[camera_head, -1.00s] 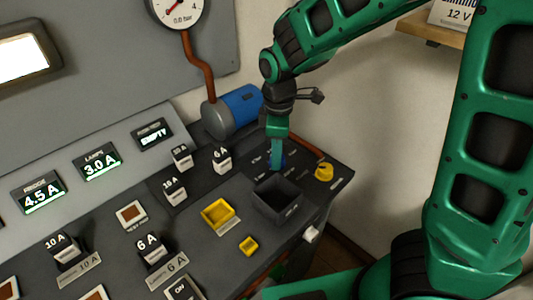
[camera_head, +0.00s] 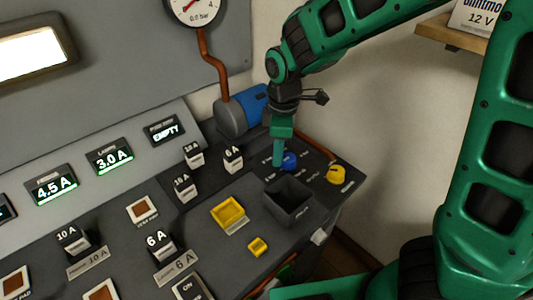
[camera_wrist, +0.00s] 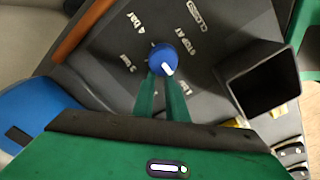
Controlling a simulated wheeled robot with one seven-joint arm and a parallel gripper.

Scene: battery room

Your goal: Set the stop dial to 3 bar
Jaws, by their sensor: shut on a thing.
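The stop dial is a blue round knob (camera_head: 289,161) on the dark panel, right of the blue cylinder. In the wrist view, the blue knob (camera_wrist: 160,56) has a white pointer mark aimed down and to the right of the picture. White labels (camera_wrist: 135,22) curve around its left side, too small to read surely. My gripper (camera_head: 280,161) points down at the knob; in the wrist view its two green fingers (camera_wrist: 163,76) are shut on the knob's near side. The round gauge (camera_head: 193,8) on the wall reads 0.0 bar.
An open dark box (camera_head: 289,207) stands close in front of the knob. A yellow knob (camera_head: 336,174) sits to the right near the panel edge. A blue cylinder (camera_head: 243,108) lies behind left.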

